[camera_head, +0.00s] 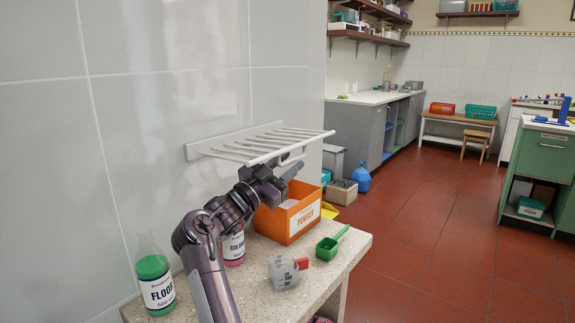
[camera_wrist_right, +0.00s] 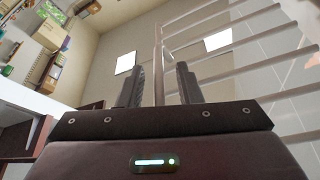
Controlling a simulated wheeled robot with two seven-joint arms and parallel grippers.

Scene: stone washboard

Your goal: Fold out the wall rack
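The white wall rack (camera_head: 262,142) is fixed to the tiled wall at the left. Its slats stick out from the wall, roughly level, to a long front rail. My right gripper (camera_head: 289,165) is just below this front rail, fingers pointing up. In the right wrist view its two dark fingers (camera_wrist_right: 160,86) stand apart, with the rack's rail (camera_wrist_right: 158,55) passing between them. A gap shows on both sides of the rail, and I cannot tell whether either finger touches it. My left gripper is out of view.
Below, a stone-topped counter (camera_head: 335,262) holds an orange powder box (camera_head: 299,219), a green scoop (camera_head: 330,246), a grey cup-like item (camera_head: 283,272), a green floor bottle (camera_head: 154,280) and a pink bottle (camera_head: 234,250). Red floor (camera_head: 430,240) is open at the right.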

